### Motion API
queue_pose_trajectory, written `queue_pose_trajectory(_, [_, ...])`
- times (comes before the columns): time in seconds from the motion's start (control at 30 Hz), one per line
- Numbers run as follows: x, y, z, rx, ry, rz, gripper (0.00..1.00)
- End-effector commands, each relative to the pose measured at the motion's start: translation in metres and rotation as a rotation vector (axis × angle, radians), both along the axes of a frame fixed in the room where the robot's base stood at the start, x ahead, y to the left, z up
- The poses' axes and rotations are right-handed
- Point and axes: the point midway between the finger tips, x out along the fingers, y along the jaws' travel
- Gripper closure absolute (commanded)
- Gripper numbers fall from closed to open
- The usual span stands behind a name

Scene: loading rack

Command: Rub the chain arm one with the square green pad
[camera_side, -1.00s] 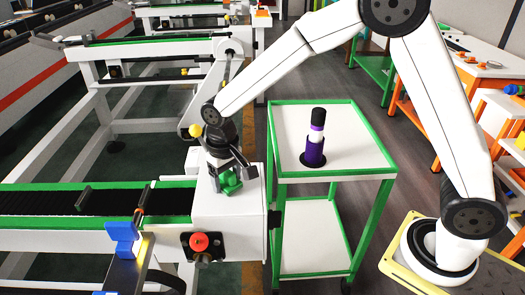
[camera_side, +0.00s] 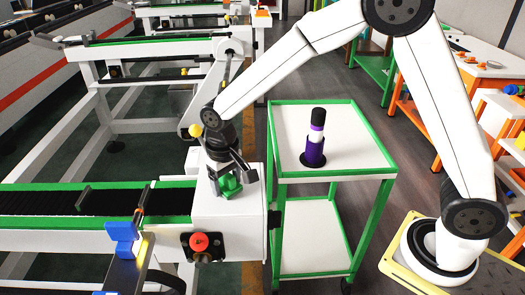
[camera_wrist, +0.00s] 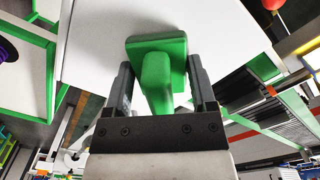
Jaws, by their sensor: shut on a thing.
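My gripper (camera_side: 226,176) is shut on the green pad (camera_side: 230,188) and points down over the white end block (camera_side: 222,222) of the near rack arm. In the wrist view, the pad (camera_wrist: 172,43) has a square plate and a thick handle, which stands between the two dark fingers of my gripper (camera_wrist: 160,68). The plate is at the white top face; whether it touches is hard to tell. The near arm, with a black chain (camera_side: 50,202) between green edges, runs left from the block. No label shows which arm is number one.
A red button (camera_side: 199,242) is on the block's front. A blue bracket (camera_side: 122,238) stands at the near edge. More rack arms (camera_side: 150,47) lie behind.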

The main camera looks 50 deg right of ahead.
Motion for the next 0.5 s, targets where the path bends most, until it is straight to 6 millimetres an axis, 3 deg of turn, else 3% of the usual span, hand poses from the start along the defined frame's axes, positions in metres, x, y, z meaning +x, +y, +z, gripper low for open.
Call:
queue_pose_trajectory(0.33, [-0.023,0.023,0.000,0.000,0.002,0.002,0.83])
queue_pose_trajectory(0.5, [-0.022,0.021,0.026,0.001,-0.001,0.000,0.83])
